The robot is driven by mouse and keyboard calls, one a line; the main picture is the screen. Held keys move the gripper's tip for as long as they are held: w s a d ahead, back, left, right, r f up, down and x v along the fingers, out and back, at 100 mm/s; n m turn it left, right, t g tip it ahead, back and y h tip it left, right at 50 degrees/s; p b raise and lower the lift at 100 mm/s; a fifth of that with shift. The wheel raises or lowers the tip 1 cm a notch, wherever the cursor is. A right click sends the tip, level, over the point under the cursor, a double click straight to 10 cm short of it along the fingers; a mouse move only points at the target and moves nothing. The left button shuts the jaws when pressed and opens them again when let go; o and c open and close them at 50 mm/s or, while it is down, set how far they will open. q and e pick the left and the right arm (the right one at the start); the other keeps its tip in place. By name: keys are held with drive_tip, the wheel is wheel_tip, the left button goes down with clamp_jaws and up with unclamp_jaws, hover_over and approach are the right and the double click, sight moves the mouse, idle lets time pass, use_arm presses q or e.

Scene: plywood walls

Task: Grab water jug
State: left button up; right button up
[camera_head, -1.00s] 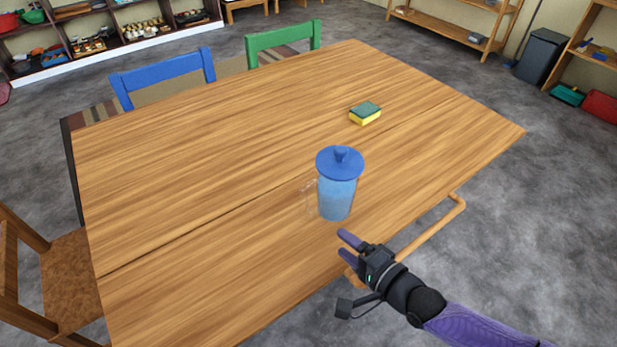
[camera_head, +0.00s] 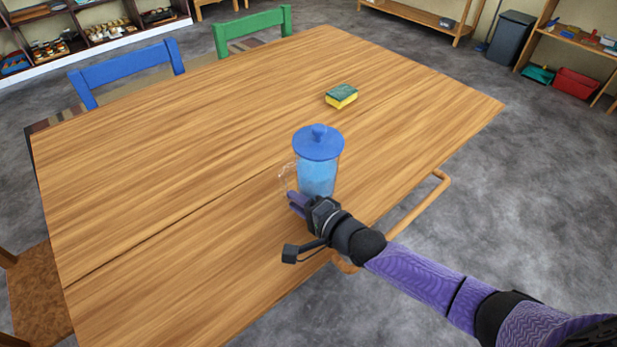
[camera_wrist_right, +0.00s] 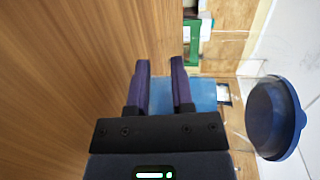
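The water jug (camera_head: 317,175) stands upright on the wooden table (camera_head: 180,190), with a clear body, blue contents, a blue lid (camera_head: 318,142) and a clear handle (camera_head: 287,178) on its left. My right gripper (camera_head: 296,203) is low at the jug's near left side, below the handle in the picture. In the right wrist view my right gripper (camera_wrist_right: 159,68) has its two purple fingers apart, with the blue jug body (camera_wrist_right: 205,95) partly behind them and the lid (camera_wrist_right: 275,118) at right. I cannot tell whether a finger touches the jug. My left gripper is not in view.
A yellow and green sponge (camera_head: 341,96) lies on the table behind the jug. A blue chair (camera_head: 128,68) and a green chair (camera_head: 252,28) stand at the far side, and a brown chair (camera_head: 38,300) at the left. The tabletop left of the jug is clear.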

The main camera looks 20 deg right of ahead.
clamp_jaws()
idle(0.4)
idle(0.6)
